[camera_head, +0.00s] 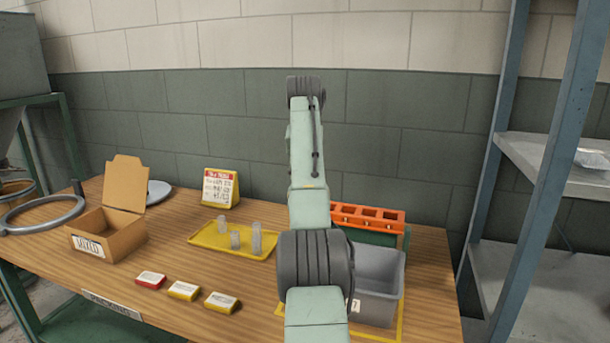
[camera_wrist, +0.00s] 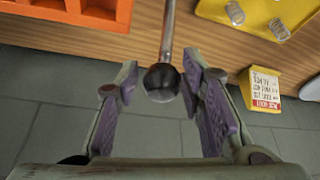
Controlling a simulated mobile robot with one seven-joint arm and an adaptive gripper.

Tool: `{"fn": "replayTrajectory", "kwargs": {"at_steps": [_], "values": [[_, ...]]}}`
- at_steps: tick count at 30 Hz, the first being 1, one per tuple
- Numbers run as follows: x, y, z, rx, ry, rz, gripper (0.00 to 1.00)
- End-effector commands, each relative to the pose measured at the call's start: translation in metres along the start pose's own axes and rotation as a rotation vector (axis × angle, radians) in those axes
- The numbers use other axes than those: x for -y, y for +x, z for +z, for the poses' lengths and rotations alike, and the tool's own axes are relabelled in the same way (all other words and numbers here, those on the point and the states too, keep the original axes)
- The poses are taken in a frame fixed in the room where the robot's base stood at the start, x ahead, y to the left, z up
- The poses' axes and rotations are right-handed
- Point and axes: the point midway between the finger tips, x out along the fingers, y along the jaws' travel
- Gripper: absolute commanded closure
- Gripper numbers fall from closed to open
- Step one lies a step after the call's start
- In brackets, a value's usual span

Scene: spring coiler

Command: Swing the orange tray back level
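The orange tray (camera_head: 375,226), with several square pockets, sits on a green support above and behind a grey bin on the right side of the bench. I cannot tell its exact tilt. Part of it also shows at the top left of the wrist view (camera_wrist: 122,16). A metal rod with a dark ball knob (camera_wrist: 162,83) reaches down in the wrist view, beside the tray. My gripper (camera_wrist: 165,85) is open, its fingers on either side of the knob with gaps visible. In the head view my arm hides the gripper and the knob.
The grey bin (camera_head: 378,280) stands in front of the orange tray. A sign (camera_head: 220,188), a cardboard box (camera_head: 125,235) and small labelled blocks stand farther left. Blue shelving posts (camera_head: 560,150) rise at right.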

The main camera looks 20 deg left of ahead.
Motion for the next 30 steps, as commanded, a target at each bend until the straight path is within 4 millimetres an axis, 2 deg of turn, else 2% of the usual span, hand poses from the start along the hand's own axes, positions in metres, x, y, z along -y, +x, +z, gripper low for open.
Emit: {"fn": "replayTrajectory", "kwargs": {"at_steps": [4, 14, 24, 30], "values": [[0.001, 0.000, 0.000, 0.001, -0.001, -0.001, 0.54], [0.001, -0.004, 0.000, 0.001, -0.001, -0.001, 0.54], [0.001, -0.058, 0.000, 0.000, -0.001, -0.001, 0.54], [0.001, -0.074, 0.000, 0.001, -0.001, -0.001, 0.54]]}}
